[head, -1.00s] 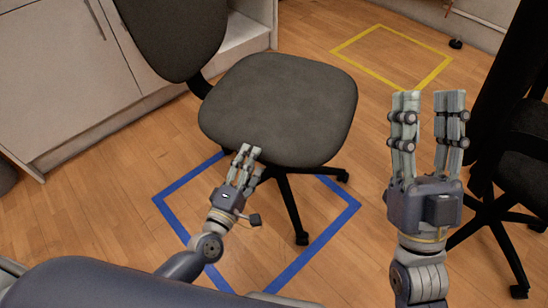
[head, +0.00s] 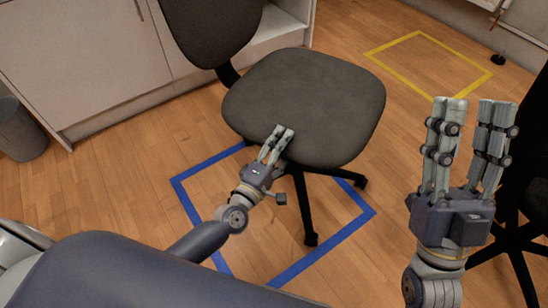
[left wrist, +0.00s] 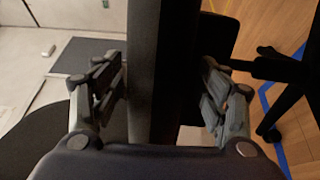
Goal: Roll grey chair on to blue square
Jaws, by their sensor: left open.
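The grey chair (head: 305,100) stands in the middle of the head view, its backrest (head: 210,28) at the upper left. Its seat overhangs the far side of the blue square (head: 345,235) taped on the floor. One leg of its base reaches inside the square, another lies near the far right side, and the rest is hidden. My left gripper (head: 280,140) is at the seat's near edge. In the left wrist view its open fingers (left wrist: 160,90) lie either side of a dark bar-like part, apparently the seat edge. My right gripper (head: 468,125) is raised, open and empty.
A black chair (head: 525,200) stands at the right, behind my right gripper. A yellow square (head: 425,62) is on the floor at the upper right. White cabinets (head: 85,60) line the left, with a grey bin (head: 20,130). Wooden floor lies clear between the two squares.

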